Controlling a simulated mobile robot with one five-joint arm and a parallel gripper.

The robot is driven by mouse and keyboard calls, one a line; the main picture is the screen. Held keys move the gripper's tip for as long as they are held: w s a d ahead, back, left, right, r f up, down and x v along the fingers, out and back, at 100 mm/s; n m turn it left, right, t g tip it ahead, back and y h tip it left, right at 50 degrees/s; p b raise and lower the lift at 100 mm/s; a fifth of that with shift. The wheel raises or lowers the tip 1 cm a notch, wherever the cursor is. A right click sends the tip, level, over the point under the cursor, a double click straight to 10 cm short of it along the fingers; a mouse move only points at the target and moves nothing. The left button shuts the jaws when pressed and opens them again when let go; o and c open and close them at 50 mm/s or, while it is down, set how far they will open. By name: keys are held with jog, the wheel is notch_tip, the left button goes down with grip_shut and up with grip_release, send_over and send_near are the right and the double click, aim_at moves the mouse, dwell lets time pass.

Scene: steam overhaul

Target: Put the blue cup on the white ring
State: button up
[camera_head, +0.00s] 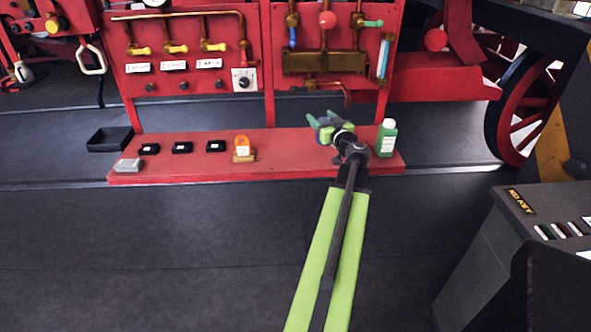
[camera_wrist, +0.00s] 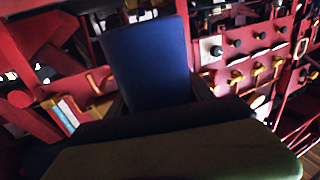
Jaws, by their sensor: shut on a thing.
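My gripper (camera_head: 324,121) is above the right part of the red bench, left of a green bottle. The blue cup (camera_wrist: 148,62) fills the upper middle of the wrist view as a dark blue, straight-sided shape, and my gripper is shut on it. In the head view I cannot tell the cup clearly from the gripper's teal and green parts. I cannot make out a white ring on the bench. A white loop (camera_head: 92,59) hangs on the red panel at the left, and I cannot tell if it is the ring meant.
The red bench (camera_head: 200,171) carries the green bottle (camera_head: 386,139), an orange item (camera_head: 242,147), several small black blocks (camera_head: 182,148) and a grey block (camera_head: 128,165). A black tray (camera_head: 110,139) lies left. A red pipe panel stands behind; a dark console (camera_head: 530,225) stands right.

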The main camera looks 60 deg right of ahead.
jog(key=shift+p, duration=0.3)
jog(key=w+f+b, duration=0.7)
jog(key=w+a+f+b, duration=0.1)
jog(key=w+f+b, duration=0.3)
jog(key=shift+w+a+f, duration=0.1)
jog(key=shift+w, duration=0.1)
jog(key=o, duration=1.6)
